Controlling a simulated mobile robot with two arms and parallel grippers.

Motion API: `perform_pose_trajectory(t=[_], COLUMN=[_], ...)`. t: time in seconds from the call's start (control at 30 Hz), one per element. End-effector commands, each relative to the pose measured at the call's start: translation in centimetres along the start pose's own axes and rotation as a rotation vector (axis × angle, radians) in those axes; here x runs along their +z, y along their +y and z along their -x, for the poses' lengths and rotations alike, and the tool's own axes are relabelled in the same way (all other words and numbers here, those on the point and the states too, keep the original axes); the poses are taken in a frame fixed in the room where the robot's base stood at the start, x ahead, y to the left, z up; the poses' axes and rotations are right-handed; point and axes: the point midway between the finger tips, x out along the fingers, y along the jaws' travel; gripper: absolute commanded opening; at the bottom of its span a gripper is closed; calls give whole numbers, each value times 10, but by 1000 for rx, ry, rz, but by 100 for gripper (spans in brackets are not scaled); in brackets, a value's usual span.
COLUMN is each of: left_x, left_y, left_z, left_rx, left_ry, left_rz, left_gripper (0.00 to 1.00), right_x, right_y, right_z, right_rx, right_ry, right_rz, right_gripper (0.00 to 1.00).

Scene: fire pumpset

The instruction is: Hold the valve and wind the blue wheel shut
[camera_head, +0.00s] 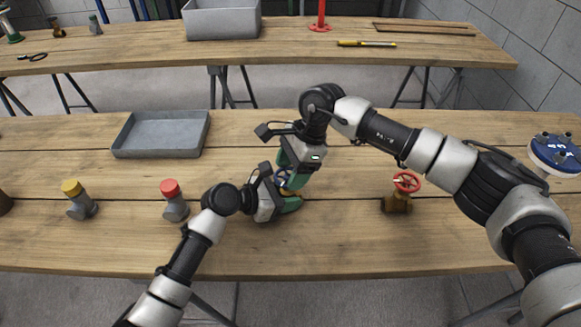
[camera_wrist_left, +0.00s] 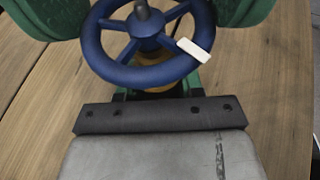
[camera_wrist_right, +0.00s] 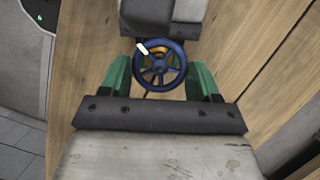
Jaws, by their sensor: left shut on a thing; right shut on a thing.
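The blue wheel (camera_head: 283,179) sits between my two grippers near the middle of the near table. It has a white mark on its rim and shows clearly in the left wrist view (camera_wrist_left: 110,55) and the right wrist view (camera_wrist_right: 160,84). Brass-coloured valve body (camera_wrist_left: 155,72) shows under the wheel; most of it is hidden. My left gripper (camera_head: 287,193), the lower one, is shut on the valve below the wheel. My right gripper (camera_head: 285,171) reaches in from above, its green fingers on either side of the wheel, shut on it.
A brass valve with a red wheel (camera_head: 398,203) stands to the right. A red-capped fitting (camera_head: 175,207) and a yellow-capped fitting (camera_head: 82,206) stand to the left. A grey tray (camera_head: 160,140) lies behind them. A blue flanged part (camera_head: 556,152) is at the far right.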

Motion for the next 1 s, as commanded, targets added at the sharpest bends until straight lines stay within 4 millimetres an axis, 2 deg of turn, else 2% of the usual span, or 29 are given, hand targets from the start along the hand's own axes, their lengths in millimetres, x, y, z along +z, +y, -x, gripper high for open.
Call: perform_pose_trajectory(t=[0.6,1.0], left_x=[1,1], left_y=[-2,-2], left_z=[-1,-1], left_rx=[-4,-5], left_ry=[-1,-1], left_rz=[-3,-4], left_gripper=[0,0], right_x=[0,1], right_y=[3,4], right_z=[0,0], right_rx=[-207,-266], right_ry=[1,1], right_rz=[-489,-634], right_gripper=[38,38])
